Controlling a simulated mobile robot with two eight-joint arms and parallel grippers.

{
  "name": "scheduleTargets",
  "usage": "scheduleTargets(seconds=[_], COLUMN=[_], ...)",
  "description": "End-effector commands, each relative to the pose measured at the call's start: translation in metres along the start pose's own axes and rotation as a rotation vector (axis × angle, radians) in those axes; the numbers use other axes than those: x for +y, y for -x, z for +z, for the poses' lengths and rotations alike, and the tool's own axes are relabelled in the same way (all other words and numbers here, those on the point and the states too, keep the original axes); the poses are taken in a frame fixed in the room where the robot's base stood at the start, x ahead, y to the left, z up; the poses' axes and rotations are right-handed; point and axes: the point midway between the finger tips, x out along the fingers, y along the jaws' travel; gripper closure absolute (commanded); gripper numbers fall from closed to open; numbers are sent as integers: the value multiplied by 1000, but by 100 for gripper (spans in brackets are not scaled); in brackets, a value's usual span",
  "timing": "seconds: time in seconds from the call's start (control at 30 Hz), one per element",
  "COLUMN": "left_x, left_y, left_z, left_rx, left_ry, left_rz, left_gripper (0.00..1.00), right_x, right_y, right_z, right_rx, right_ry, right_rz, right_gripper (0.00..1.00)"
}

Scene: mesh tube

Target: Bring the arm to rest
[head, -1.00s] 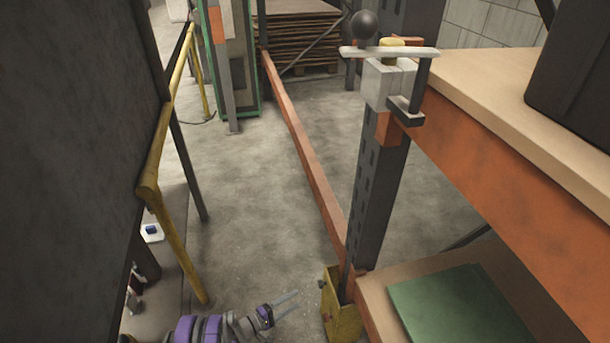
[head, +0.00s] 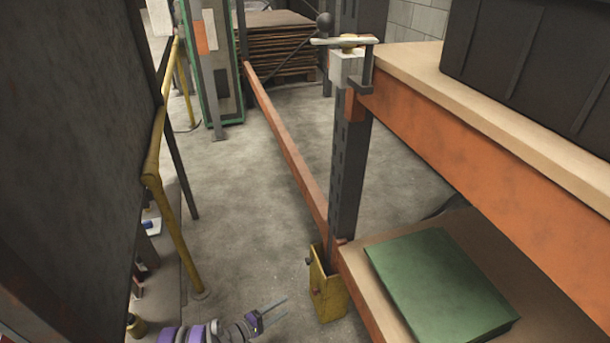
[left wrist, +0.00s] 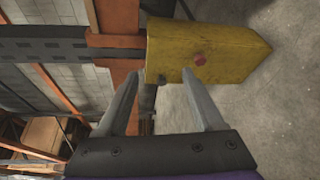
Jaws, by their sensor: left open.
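My left arm comes in at the bottom of the head view, with purple and grey links. My left gripper (head: 276,310) is low over the concrete floor, left of the yellow post guard (head: 328,286). Its two thin fingers are apart with nothing between them. In the left wrist view the open fingers (left wrist: 162,92) point toward the yellow guard (left wrist: 205,50), which has a red bolt on it. I cannot tell whether a finger touches the guard. My right gripper is not in view.
A rack post (head: 349,170) stands in the guard. A green box (head: 440,285) lies on the lower shelf, and a black bin (head: 535,60) stands on the upper one. A yellow rail (head: 172,220) runs along the left. The floor (head: 235,190) between is clear.

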Motion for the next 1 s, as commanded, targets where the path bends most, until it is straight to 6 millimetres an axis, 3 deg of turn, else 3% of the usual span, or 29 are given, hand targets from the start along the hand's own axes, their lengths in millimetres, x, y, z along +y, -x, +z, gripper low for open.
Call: scheduleTargets(seconds=[0.03,0.27,0.47,0.7,1.0], left_x=[22,110,208,309,397], left_y=[0,3,26,76,165], left_z=[3,18,48,100,173], left_rx=[-2,-10,-15,-19,-16], left_ry=[-17,-120,-245,-403,-607], left_rz=[-24,-165,-326,-521,-761], left_gripper=[31,31,31,31,31], right_x=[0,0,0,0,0], right_y=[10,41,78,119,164], right_z=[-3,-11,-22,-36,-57], right_rx=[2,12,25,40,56], right_ry=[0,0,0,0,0], right_rz=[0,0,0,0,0], right_gripper=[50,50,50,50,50])
